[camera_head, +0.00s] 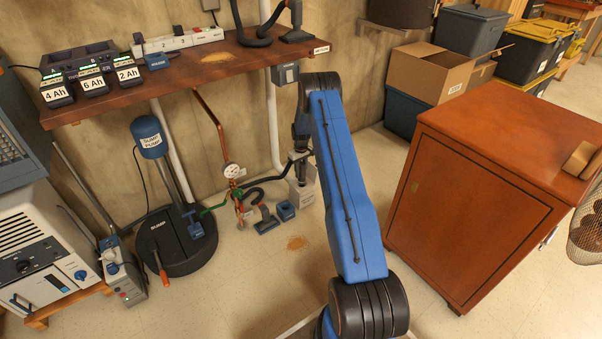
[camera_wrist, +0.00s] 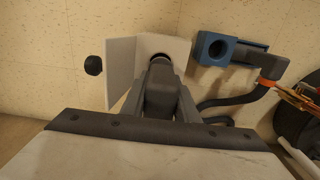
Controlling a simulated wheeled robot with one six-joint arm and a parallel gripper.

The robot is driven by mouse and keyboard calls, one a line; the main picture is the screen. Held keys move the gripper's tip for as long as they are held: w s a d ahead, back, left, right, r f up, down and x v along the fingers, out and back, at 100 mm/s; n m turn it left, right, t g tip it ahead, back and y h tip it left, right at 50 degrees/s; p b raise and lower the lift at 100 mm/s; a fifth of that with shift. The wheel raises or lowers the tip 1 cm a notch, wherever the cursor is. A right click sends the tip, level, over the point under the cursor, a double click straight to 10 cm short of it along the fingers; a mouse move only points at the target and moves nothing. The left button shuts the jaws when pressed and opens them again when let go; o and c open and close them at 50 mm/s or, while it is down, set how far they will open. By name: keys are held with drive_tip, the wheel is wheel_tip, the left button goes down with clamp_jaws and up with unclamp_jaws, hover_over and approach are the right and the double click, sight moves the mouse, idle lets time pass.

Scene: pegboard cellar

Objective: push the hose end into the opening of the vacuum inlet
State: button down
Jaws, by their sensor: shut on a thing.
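My gripper (camera_wrist: 160,78) is shut on the dark grey hose end; it also shows in the head view (camera_head: 301,158), low by the back wall. The black hose (camera_wrist: 232,98) runs off to the right in the wrist view. The hose end (camera_wrist: 159,98) points at a pale box (camera_wrist: 178,46), which looks like the vacuum inlet. The box also stands on the floor under my gripper in the head view (camera_head: 306,191). A dark round tip shows against the box; my gripper hides whether it is inside an opening.
A blue block (camera_wrist: 213,48) with a round hole is right of the pale box. A grey and blue fitting (camera_head: 265,220) and copper pipework (camera_head: 231,172) are close by. The workbench (camera_head: 190,65) overhangs behind. A wooden cabinet (camera_head: 480,190) stands right.

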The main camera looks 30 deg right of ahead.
drive_tip(key=shift+f, duration=2.25)
idle(3.8)
idle(0.6)
drive_tip(key=c, duration=0.8)
unclamp_jaws()
drive_tip(key=shift+r, duration=0.1)
